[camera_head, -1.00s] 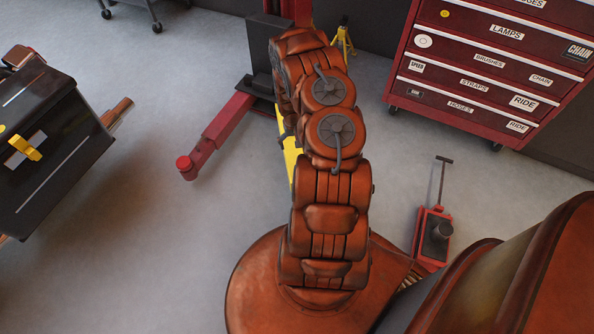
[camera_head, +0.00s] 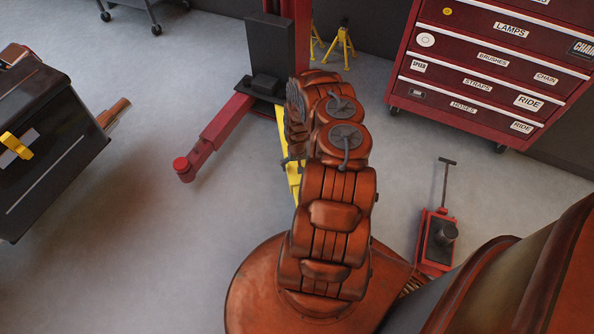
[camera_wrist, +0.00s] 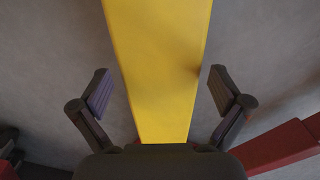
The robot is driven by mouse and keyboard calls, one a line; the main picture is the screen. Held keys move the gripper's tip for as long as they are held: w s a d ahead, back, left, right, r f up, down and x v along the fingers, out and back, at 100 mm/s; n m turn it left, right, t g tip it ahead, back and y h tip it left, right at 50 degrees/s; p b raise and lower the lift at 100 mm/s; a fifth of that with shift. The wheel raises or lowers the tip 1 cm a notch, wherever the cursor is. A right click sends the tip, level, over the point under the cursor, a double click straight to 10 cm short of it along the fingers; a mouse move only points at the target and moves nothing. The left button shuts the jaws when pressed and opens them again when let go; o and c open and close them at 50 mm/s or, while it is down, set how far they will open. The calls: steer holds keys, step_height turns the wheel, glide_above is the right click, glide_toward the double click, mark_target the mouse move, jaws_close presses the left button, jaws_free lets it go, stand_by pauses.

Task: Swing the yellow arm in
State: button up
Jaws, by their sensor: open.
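The yellow arm (camera_wrist: 158,60) runs down the middle of the wrist view, between the two fingers of my gripper (camera_wrist: 160,90). My gripper is open, with a finger on each side of the yellow arm and a gap on both sides. In the head view a strip of the yellow arm (camera_head: 281,125) shows at the foot of the lift post (camera_head: 270,48). The rest of it is hidden behind my arm. My gripper is hidden in the head view.
A red lift arm (camera_head: 222,125) reaches left across the floor from the post. A red floor jack (camera_head: 437,240) stands at the right. A red tool chest (camera_head: 485,75) is at the back right, a black cabinet (camera_head: 45,150) at the left.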

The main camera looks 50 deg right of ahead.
steer(key=shift+f, duration=1.15)
steer(key=c, duration=1.4)
